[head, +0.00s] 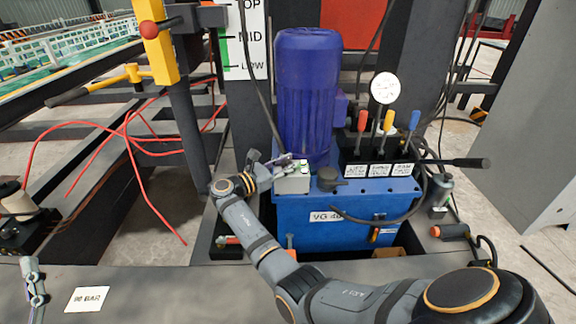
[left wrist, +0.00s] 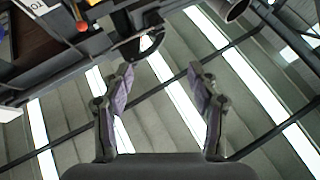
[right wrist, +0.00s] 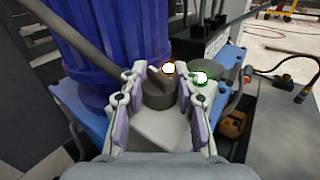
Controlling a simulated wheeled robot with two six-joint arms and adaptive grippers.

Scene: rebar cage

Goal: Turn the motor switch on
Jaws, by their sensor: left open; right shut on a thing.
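The motor switch box (head: 292,183) is a small light grey box on the blue hydraulic unit (head: 318,217), in front of the blue motor (head: 307,90). The knob's exact setting is hard to read. My left gripper (left wrist: 158,88) is open and empty; part of it shows at the head view's lower left.
Three levers (head: 387,125) with red, yellow and blue handles stand right of the motor, below a round gauge (head: 384,88). A black-gripped bar (head: 470,162) sticks out to the right. Red cables (head: 130,135) loop at the left. A grey cabinet (head: 530,120) stands far right.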

